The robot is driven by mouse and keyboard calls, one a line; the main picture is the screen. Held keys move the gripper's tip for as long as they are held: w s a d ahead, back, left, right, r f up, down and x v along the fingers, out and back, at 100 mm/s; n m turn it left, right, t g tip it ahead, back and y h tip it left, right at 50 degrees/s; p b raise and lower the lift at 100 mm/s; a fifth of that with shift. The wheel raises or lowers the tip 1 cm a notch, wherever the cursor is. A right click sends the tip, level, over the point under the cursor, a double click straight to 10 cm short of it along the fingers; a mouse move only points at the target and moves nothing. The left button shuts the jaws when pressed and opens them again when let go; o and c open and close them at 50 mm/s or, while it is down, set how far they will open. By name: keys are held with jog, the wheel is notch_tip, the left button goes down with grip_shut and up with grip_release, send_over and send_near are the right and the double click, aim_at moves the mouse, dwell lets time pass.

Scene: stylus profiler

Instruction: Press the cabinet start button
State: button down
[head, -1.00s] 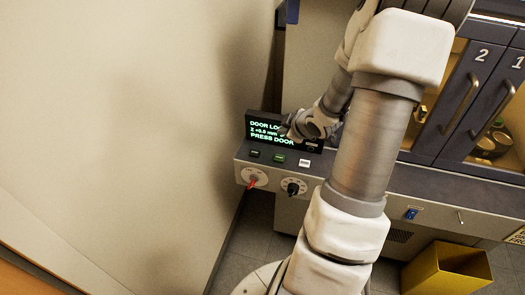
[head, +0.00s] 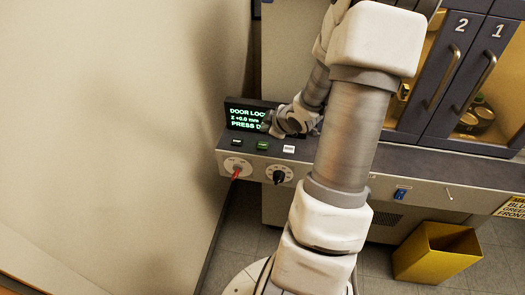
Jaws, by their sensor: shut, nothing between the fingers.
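The cabinet's control ledge (head: 330,160) carries a row of three small buttons: a black one (head: 236,141), a green one (head: 262,145) and a white one (head: 289,149). Their labels are too small to read, so I cannot tell by label which is start. My gripper (head: 267,123) is shut and empty, in front of the right part of the display and just above and behind the green button in the picture. It appears apart from the buttons. Its fingertips are small and partly lost against the dark display.
The display (head: 243,115) shows green text, "DOOR LOC…", "Z +0.0 mm", "PRESS D…", partly covered. Below are a red-handled dial (head: 236,169) and a black knob (head: 279,176). Doors 2 (head: 442,75) and 1 (head: 490,85) are shut. A yellow bin (head: 437,252) stands on the floor.

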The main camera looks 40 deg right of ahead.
aim_at(265, 147)
jog(key=shift+f+b, duration=1.6)
jog(key=shift+f, duration=0.6)
jog(key=shift+f+b, duration=0.3)
jog(key=shift+f, duration=0.1)
jog(key=shift+f+b, duration=0.3)
jog(key=shift+f, duration=0.1)
dwell(0.7)
jog(key=shift+r, duration=0.1)
jog(key=shift+r+p, duration=0.7)
jog(key=shift+p, duration=0.1)
notch_tip(265, 147, up, 5)
jog(key=p, duration=0.5)
jog(key=shift+r, duration=0.1)
